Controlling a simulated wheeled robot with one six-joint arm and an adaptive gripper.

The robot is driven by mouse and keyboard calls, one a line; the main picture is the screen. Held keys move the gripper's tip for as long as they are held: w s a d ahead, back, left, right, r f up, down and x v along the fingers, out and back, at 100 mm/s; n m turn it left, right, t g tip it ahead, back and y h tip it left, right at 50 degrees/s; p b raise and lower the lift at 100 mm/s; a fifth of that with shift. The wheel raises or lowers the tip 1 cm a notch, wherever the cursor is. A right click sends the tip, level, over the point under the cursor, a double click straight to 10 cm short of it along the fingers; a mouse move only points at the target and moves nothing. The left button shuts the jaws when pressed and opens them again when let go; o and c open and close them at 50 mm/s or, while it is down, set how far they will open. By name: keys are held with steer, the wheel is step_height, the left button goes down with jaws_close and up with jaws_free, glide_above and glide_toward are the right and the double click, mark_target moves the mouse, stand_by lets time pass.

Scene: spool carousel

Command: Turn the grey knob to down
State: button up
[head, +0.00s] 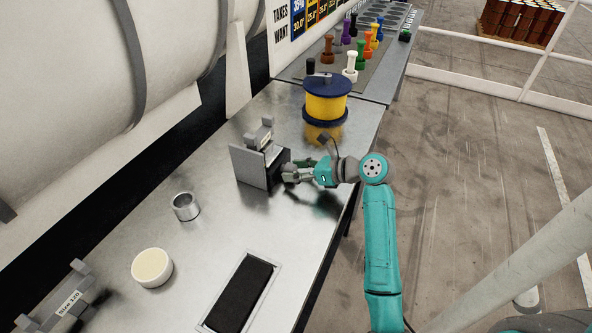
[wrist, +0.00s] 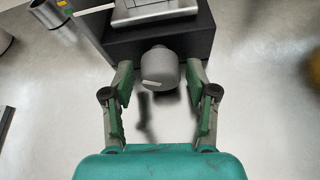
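The grey knob (wrist: 160,68) sticks out from the front of a dark box (wrist: 185,38) with a pale metal plate on top. A short white mark shows on the knob's near side, left of its middle. My gripper (wrist: 160,82) is open, with one green-padded finger to the left of the knob and one to the right. Gaps show between both fingers and the knob. In the head view, my gripper (head: 298,175) is at the right side of the box (head: 258,165), and the knob is hard to make out there.
The metal bench (head: 215,240) is clear around the box. A yellow drum with blue bands (head: 326,106) stands close behind my gripper. A metal cup (head: 185,206), a cream-topped round tub (head: 152,267) and a black pad (head: 240,298) are nearer. Coloured spools stand at the far end.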

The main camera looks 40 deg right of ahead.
steer(key=c, duration=0.8)
steer(key=shift+o, duration=0.2)
steer(key=shift+a+n+t+h, duration=0.1)
steer(key=shift+n+t+h, duration=0.3)
steer(key=shift+n+h, duration=0.9)
steer(key=shift+n+y, duration=0.3)
steer(key=o, duration=1.1)
steer(key=shift+o, duration=0.2)
steer(key=shift+s, duration=0.15)
steer(key=v, duration=1.1)
steer(key=shift+s+r, duration=0.1)
steer(key=shift+s, duration=0.3)
